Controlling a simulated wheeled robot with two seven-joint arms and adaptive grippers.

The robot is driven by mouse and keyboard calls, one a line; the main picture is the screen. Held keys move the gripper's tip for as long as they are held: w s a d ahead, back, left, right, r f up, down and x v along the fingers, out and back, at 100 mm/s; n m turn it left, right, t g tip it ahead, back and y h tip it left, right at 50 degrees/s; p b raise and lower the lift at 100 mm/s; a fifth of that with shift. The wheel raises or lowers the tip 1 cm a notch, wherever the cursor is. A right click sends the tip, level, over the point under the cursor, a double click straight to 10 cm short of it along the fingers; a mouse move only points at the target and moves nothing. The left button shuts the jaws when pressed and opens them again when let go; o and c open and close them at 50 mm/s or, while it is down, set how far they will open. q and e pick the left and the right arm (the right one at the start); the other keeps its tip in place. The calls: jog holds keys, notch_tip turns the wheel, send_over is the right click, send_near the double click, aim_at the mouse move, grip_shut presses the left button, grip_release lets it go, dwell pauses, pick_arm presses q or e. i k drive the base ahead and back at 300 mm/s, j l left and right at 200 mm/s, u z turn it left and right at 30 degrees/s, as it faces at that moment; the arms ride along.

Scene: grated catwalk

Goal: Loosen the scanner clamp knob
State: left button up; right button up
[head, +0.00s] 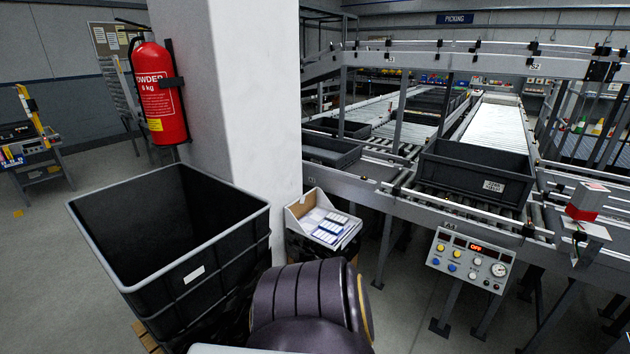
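A red and light-grey box that looks like the scanner (586,203) sits on a bracket at the conveyor's near rail, at the right edge of the head view. A clamp knob cannot be made out on it at this size. Neither of my grippers shows. A dark, ribbed rounded part at the bottom middle looks like one of my arm links. It stands well to the left of the scanner.
A control panel (469,260) with an OFF display stands below the conveyor rail. A black tote (475,175) sits on the rollers. A large black bin (183,285), a white pillar (255,90), a fire extinguisher (158,95) and a carton (325,220) stand left.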

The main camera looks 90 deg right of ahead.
aim_at(580, 236)
jog(key=k+l+u, duration=0.2)
jog(key=k+z, duration=0.15)
jog(key=z, duration=0.65)
jog(key=k+l+z, duration=0.1)
jog(key=z, duration=0.8)
jog(key=l+z, duration=0.1)
jog(key=z, duration=0.4)
jog(key=l+z, duration=0.1)
jog(key=z, duration=0.35)
jog(key=l+z, duration=0.1)
jog(key=z, duration=0.8)
